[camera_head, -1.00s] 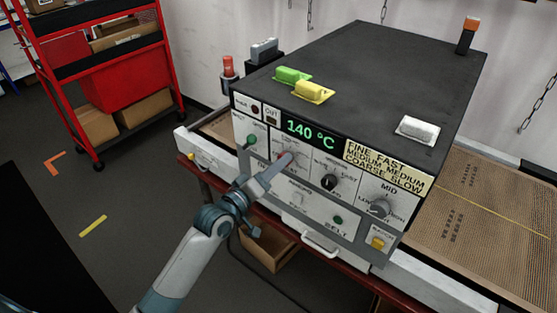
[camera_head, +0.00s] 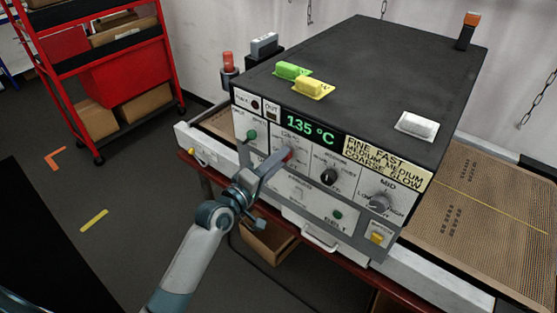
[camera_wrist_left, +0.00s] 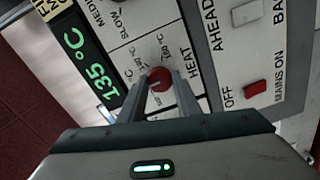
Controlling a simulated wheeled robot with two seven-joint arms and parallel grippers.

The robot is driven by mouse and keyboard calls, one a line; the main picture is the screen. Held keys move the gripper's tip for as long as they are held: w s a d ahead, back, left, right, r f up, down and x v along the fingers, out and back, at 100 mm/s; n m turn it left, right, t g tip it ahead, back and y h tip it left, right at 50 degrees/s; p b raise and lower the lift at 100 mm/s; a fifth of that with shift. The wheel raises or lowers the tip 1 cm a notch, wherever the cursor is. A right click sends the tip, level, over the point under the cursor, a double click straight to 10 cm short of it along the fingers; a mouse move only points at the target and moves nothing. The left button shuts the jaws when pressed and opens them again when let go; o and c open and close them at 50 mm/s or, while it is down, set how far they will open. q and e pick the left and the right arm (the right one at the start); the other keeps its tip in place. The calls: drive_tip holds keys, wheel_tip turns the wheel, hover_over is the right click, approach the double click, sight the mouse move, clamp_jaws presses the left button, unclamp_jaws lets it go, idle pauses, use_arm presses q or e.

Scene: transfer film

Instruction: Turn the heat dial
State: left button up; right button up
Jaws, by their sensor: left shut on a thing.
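The red heat dial (camera_wrist_left: 159,79) shows in the left wrist view beside the word HEAT, between the fingertips of my left gripper (camera_wrist_left: 156,88). My left gripper (camera_head: 281,162) is shut on it at the machine's front panel in the head view, where the fingers mostly cover the dial and only a bit of red (camera_head: 288,156) shows. The green display (camera_head: 311,131) above the dial reads 135 °C. The grey machine (camera_head: 385,75) has a dark top. My right gripper is not in view.
Other dials, a black one (camera_head: 328,176) and a grey one (camera_head: 379,204), sit right of the heat dial. A mesh belt (camera_head: 470,215) runs out at the right. Green (camera_head: 291,71) and yellow (camera_head: 314,87) blocks lie on top. A red cart (camera_head: 105,70) stands at left.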

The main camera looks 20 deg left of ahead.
use_arm(q)
drive_tip(key=o, duration=1.1)
drive_tip(key=shift+c, duration=0.2)
drive_tip(key=b+v, duration=0.6)
drive_tip(key=v, duration=1.1)
drive_tip(key=shift+s, duration=0.2)
drive_tip(key=shift+a, duration=0.1)
